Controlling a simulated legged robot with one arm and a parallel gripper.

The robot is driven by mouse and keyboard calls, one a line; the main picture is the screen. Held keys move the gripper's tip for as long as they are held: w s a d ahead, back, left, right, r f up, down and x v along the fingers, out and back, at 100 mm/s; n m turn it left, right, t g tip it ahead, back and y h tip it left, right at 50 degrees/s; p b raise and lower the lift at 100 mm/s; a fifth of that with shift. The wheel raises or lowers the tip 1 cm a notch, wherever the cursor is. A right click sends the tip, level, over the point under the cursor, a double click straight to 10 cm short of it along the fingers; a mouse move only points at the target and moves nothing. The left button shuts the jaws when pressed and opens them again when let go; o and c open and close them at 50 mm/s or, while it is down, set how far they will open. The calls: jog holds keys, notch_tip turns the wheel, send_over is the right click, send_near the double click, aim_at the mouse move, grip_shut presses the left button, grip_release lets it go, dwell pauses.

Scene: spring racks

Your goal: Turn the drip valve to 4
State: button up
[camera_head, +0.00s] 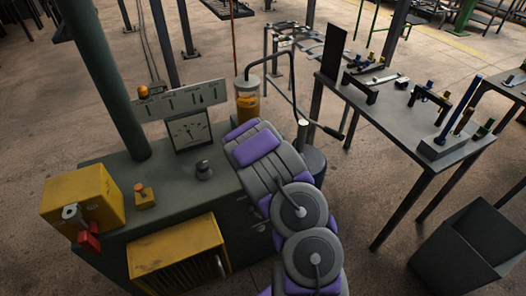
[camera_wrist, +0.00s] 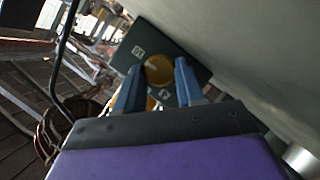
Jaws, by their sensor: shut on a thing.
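In the wrist view a round brass-yellow knob (camera_wrist: 158,70), which looks like the drip valve, sits on a dark plate (camera_wrist: 138,50) with pale numbers. One number looks like 10; the other is too blurred to read surely. The two blue-grey fingers of my gripper (camera_wrist: 158,66) stand on either side of the knob and are shut on it. I cannot see a pointer or which number the knob is set to. In the head view my gripper and the knob are hidden behind my arm. An amber cylinder (camera_head: 247,106) with a black pipe on top stands just behind my arm.
A green-grey bench (camera_head: 150,172) carries a gauge (camera_head: 189,131), a black knob (camera_head: 203,170) and a yellow box (camera_head: 85,198). A dark table (camera_head: 420,150) with tools is at right, a grey bin (camera_head: 462,245) in front of it.

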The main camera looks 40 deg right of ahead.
jog(key=shift+a+f+n, duration=0.1)
jog(key=shift+f+n, duration=0.05)
jog(key=shift+n, duration=0.15)
dwell(0.4)
jog(key=o, duration=0.8)
jog(key=shift+c, duration=0.2)
